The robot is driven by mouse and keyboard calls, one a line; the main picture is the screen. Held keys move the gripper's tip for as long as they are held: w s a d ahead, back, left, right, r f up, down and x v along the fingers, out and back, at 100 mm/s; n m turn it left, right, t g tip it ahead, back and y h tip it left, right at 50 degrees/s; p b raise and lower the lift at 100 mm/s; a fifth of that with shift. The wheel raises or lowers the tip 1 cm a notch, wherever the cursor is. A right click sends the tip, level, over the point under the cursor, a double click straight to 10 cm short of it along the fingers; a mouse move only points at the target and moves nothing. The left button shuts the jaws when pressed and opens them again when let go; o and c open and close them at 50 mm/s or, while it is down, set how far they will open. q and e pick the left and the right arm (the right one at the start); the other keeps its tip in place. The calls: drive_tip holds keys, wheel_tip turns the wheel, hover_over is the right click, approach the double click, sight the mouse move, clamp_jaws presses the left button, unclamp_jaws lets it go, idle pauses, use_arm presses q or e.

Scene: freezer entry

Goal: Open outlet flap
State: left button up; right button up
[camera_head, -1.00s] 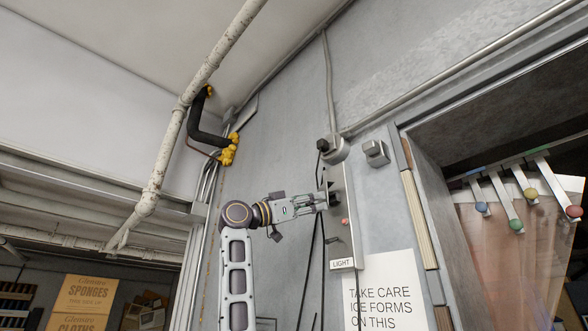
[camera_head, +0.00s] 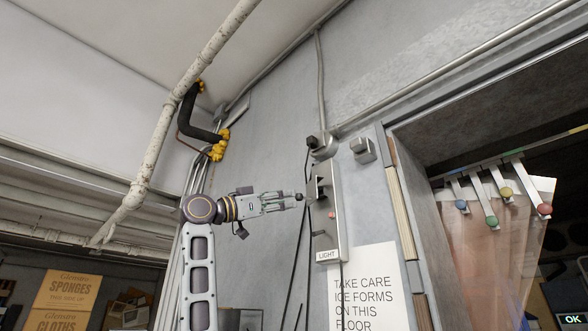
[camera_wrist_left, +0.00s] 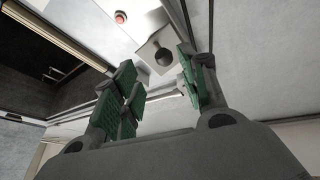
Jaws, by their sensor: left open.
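A narrow grey wall box (camera_head: 327,240) carries a "LIGHT" label and a red button (camera_head: 332,215), which also shows in the left wrist view (camera_wrist_left: 120,17). Its upper part has a dark recess (camera_head: 321,190) with a pale edge; the flap's exact angle is unclear. My left gripper (camera_head: 297,199) is open just left of the box, pointing at it, with a small dark round thing at its tips. In the left wrist view, a grey square piece with a dark round spot (camera_wrist_left: 163,57) shows beyond and between my spread fingers (camera_wrist_left: 163,92); nothing is seen gripped. My right gripper is out of view.
Black cables (camera_head: 300,250) hang below and beside the box. A conduit (camera_head: 321,90) runs down to a fitting above it. A "TAKE CARE" sign (camera_head: 366,290) is below right. The doorway with strip curtain (camera_head: 490,260) is at the right.

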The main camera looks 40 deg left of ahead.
use_arm(q)
drive_tip(key=s+a+f+n+t+y+b, duration=0.1)
drive_tip(key=s+a+f+n+y+b, duration=0.1)
drive_tip(key=s+a+n+y, duration=0.3)
drive_tip(key=a+f+n+y, duration=0.1)
drive_tip(key=a+n+y, duration=0.1)
drive_tip(key=n+y, duration=0.1)
drive_tip(key=shift+s+a+n+y, duration=0.4)
drive_tip(key=shift+n, duration=0.1)
idle(0.4)
drive_tip(key=s+d+r+t+h, duration=0.1)
drive_tip(key=d+r, duration=0.2)
drive_tip(key=d, duration=0.7)
drive_tip(key=s+d+r+m+t+h, duration=0.1)
drive_tip(key=s+d+r, duration=0.1)
drive_tip(key=d, duration=0.8)
drive_tip(key=shift+r, duration=0.45)
